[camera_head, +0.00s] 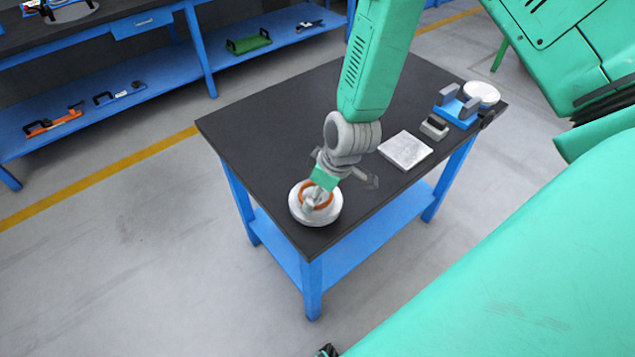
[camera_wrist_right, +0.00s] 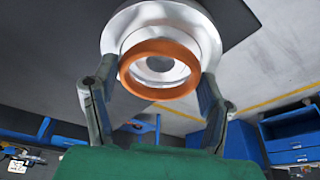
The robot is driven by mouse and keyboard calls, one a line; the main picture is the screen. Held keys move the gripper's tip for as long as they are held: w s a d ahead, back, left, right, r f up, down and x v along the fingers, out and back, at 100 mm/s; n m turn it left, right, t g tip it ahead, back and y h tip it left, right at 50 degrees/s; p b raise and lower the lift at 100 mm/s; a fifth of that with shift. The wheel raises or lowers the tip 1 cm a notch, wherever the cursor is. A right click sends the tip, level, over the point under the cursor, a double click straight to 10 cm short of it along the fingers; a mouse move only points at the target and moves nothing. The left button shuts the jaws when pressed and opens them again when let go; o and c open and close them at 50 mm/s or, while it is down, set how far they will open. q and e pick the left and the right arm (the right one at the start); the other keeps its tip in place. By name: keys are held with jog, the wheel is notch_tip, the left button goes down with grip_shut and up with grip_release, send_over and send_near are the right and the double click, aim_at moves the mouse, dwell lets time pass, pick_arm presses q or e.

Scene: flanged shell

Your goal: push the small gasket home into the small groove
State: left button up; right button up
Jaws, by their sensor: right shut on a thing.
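The flanged shell (camera_head: 296,212) is a round, silvery, stepped part near the front corner of the dark table. It also shows in the right wrist view (camera_wrist_right: 120,30), with a round bore at its middle. The small gasket (camera_wrist_right: 158,90) is an orange ring between the fingers of my right gripper (camera_wrist_right: 155,92), over the shell's centre. In the head view the gasket (camera_head: 329,195) is partly hidden by my right gripper (camera_head: 314,198). The right gripper is shut on the gasket. I cannot tell whether the gasket touches the groove, which is hidden. My left gripper is not in view.
On the dark tabletop (camera_head: 255,130), a light square plate (camera_head: 405,150), a small grey block (camera_head: 434,127), a blue fixture (camera_head: 457,110) and a white round part (camera_head: 482,93) stand toward the right end. The table's left part is clear. Blue shelving (camera_head: 110,110) is behind.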

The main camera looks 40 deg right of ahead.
jog(key=shift+f+b, duration=0.3)
jog(key=shift+f, duration=0.15)
jog(key=o, duration=1.4)
jog(key=shift+o, duration=0.2)
jog(key=shift+r, duration=0.25)
jog(key=v, duration=1.1)
jog(key=shift+s+d+r, duration=0.1)
jog(key=shift+s+r, duration=0.05)
jog(key=s+f+m+g+b, duration=0.1)
jog(key=s+f+b, duration=0.3)
jog(key=s+f, duration=0.5)
jog(key=s+f+m+g+h+b, duration=0.1)
jog(key=s+f+m+b, duration=0.2)
jog(key=s+f, duration=0.7)
notch_tip(320, 180, down, 6)
jog(key=shift+a+f+m+h+b, duration=0.15)
jog(key=shift+a+m+h+b, duration=0.15)
jog(key=shift+a+m+b, duration=0.25)
